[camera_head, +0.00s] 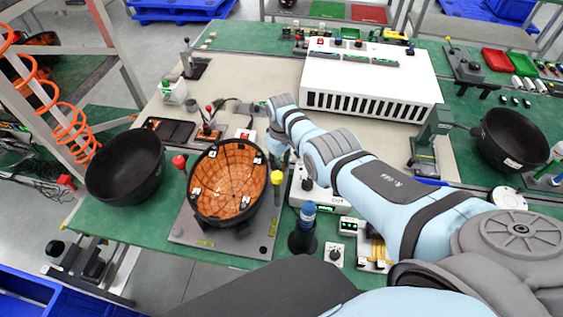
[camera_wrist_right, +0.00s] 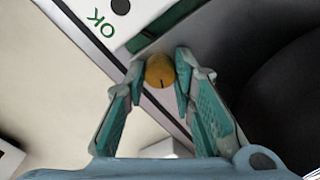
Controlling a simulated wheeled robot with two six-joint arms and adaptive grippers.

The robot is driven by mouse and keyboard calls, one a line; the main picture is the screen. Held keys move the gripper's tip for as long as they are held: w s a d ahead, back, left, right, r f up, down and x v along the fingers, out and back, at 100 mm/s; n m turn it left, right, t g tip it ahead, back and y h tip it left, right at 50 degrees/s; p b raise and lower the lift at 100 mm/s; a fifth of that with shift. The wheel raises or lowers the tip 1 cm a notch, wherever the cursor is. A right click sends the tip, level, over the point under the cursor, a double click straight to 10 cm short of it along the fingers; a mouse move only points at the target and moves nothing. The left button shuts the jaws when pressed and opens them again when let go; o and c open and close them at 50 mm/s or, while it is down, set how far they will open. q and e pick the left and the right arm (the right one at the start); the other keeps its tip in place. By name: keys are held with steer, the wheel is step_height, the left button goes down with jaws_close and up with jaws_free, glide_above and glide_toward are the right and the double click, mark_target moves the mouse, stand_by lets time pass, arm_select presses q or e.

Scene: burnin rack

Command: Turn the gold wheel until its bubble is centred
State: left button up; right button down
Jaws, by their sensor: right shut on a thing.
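The gold wheel (camera_head: 277,177) is a small yellow knob at the right side of the grey base plate (camera_head: 187,228), beside the black bowl fixture with an orange inside (camera_head: 228,180). My right gripper (camera_head: 278,158) reaches it from behind. In the right wrist view the gold wheel (camera_wrist_right: 160,70), with a dark mark on it, sits between the fingertips of my right gripper (camera_wrist_right: 161,78), which is shut on it. My left gripper is out of view.
A red knob (camera_head: 179,161) stands at the plate's left. A black bowl (camera_head: 125,167) is at the left, another (camera_head: 513,140) at the right. A dark bottle-like tool (camera_head: 304,230) stands close right of the plate. A white slotted box (camera_head: 370,80) is behind.

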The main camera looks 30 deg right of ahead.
steer(key=shift+n, duration=0.8)
steer(key=c, duration=1.6)
jaws_free()
steer(key=shift+r, duration=0.1)
step_height(320, 180, up, 12)
steer(key=shift+d, duration=0.1)
